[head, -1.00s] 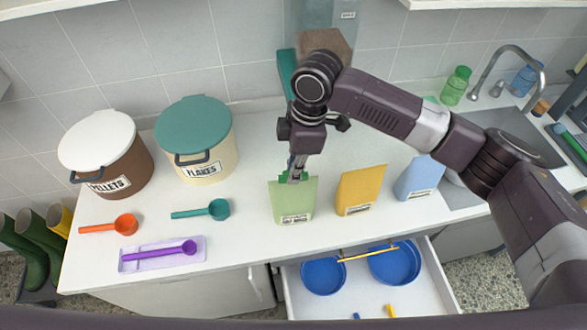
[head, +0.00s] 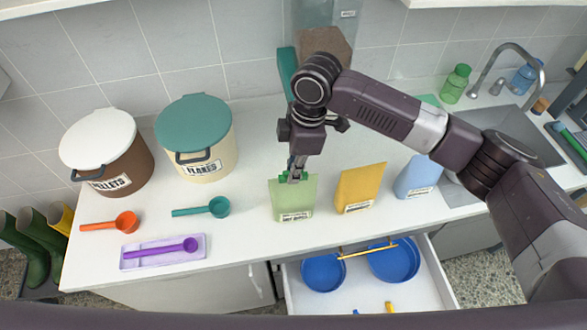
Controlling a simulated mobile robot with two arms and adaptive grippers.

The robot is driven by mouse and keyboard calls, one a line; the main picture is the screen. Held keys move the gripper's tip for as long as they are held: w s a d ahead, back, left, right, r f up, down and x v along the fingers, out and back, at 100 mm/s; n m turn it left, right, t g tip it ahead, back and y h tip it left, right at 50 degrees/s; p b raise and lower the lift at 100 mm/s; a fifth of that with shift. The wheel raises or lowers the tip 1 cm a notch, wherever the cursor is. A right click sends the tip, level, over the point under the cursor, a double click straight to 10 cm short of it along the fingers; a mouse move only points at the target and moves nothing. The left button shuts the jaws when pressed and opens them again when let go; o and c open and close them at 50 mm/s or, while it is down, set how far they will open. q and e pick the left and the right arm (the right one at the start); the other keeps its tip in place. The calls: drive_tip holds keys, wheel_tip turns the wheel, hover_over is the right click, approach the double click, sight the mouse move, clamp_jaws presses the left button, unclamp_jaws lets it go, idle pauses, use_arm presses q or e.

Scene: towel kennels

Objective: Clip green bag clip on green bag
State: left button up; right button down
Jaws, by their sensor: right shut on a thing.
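The green bag (head: 293,200) stands upright on the white counter, left of the yellow bag. My right gripper (head: 295,176) points down at the top edge of the green bag. It is shut on the green bag clip (head: 283,177), of which only small green parts show beside the fingers. The clip is at the bag's top edge; I cannot tell whether it grips the bag. My left gripper is not in view.
A yellow bag (head: 360,188) and a blue bag (head: 418,177) stand to the right. Scoops, including a teal scoop (head: 218,207), and two lidded bins lie left. An open drawer (head: 345,298) with blue bowls (head: 323,273) juts out below the counter front.

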drive_tip(key=shift+f, duration=0.1)
idle(0.7)
drive_tip(key=c, duration=1.5)
unclamp_jaws()
drive_tip(key=shift+r, duration=2.5)
